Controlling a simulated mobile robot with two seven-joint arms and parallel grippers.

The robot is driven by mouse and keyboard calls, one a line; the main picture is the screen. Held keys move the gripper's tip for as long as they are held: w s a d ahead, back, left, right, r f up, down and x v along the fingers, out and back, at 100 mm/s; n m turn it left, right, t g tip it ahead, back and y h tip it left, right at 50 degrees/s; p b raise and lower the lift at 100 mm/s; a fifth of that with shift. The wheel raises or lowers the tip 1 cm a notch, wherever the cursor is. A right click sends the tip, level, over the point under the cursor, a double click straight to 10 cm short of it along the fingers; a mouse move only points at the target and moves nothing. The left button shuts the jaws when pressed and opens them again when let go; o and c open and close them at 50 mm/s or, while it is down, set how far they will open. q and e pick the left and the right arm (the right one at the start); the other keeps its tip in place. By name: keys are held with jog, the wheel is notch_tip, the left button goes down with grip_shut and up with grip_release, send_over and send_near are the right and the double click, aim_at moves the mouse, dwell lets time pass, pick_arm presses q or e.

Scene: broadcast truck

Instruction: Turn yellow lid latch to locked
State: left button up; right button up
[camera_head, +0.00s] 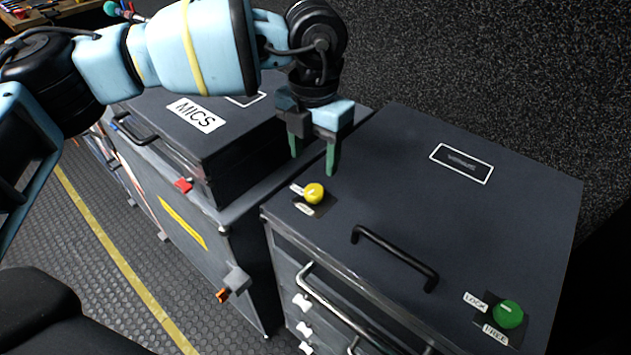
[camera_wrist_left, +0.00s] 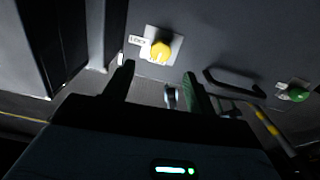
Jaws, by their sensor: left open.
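The yellow lid latch (camera_head: 314,193) is a round knob on a small plate at the near left corner of the dark case lid (camera_head: 440,200). Small white labels sit beside it. The latch also shows in the left wrist view (camera_wrist_left: 160,51), beyond the fingertips, with a LOCK label to its left. My left gripper (camera_head: 313,164) is open and empty above the lid's left edge, behind the latch and apart from it. Its two green fingers point down. It also shows in the left wrist view (camera_wrist_left: 158,72). My right gripper is in neither view.
A green latch (camera_head: 508,313) with LOCK and FREE labels sits at the lid's near right corner. A black handle (camera_head: 394,257) stands up between the latches. A MICS case (camera_head: 195,114) stands to the left. The middle of the lid is clear.

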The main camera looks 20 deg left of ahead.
aim_at(315, 190)
pick_arm(q)
jog(key=shift+f, duration=3.95)
jog(key=shift+c, duration=0.2)
jog(key=c, duration=1)
